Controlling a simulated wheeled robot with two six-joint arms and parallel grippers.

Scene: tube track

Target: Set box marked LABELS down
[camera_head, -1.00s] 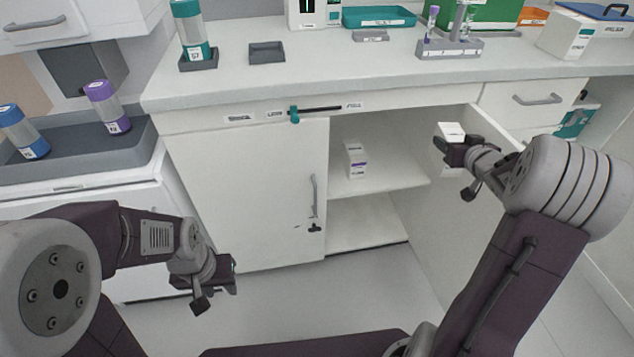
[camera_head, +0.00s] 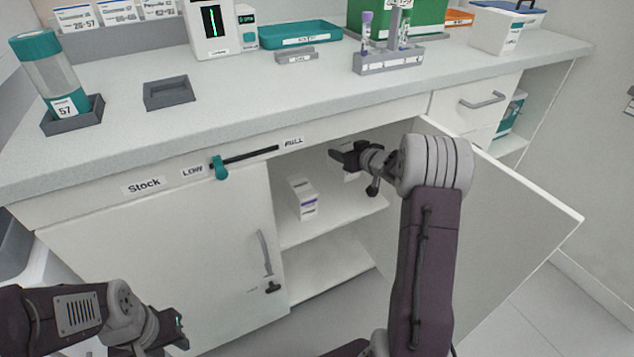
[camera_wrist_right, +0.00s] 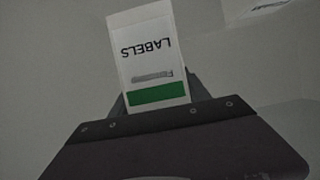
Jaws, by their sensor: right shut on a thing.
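The box marked LABELS (camera_wrist_right: 150,55) is white with a green band and fills the middle of the right wrist view. My right gripper (camera_head: 346,157) is shut on it. In the head view the gripper is at the open cupboard, above the shelf level, and hides most of the box. My left gripper (camera_head: 180,332) is low at the left, in front of the closed cupboard door, apart from the box. Its fingers are too unclear to tell open from shut.
The open door (camera_head: 500,215) is at the right, the closed door (camera_head: 170,275) at the left. The counter (camera_head: 250,95) above holds a teal tray (camera_head: 300,34) and a tube rack (camera_head: 388,60).

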